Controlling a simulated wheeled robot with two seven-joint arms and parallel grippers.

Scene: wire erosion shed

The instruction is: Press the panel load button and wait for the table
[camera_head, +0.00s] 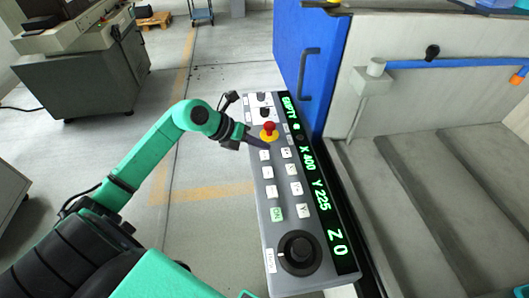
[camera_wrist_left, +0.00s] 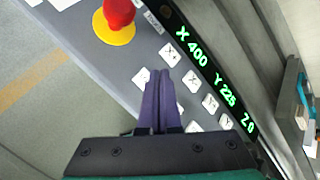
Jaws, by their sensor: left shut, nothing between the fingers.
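The grey control panel (camera_head: 262,190) stands in the middle of the head view, with white buttons (camera_head: 268,171) in rows and a green ON button (camera_head: 277,212). I cannot read which one is the load button. My left gripper (camera_head: 263,143) is over the panel just below the red stop button (camera_head: 269,128), its fingers shut and empty. In the left wrist view the purple fingers (camera_wrist_left: 161,88) lie over the button rows and hide some keys. I cannot tell whether the tips touch one. The display (camera_head: 318,190) reads X 400, Y 225, Z 0. My right gripper is not seen.
A large black knob (camera_head: 299,253) sits at the panel's near end. A blue machine door (camera_head: 300,50) with a dark handle is behind the panel. The grey stepped machine bed (camera_head: 430,190) lies to the right. Open floor (camera_head: 205,225) is left of the panel.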

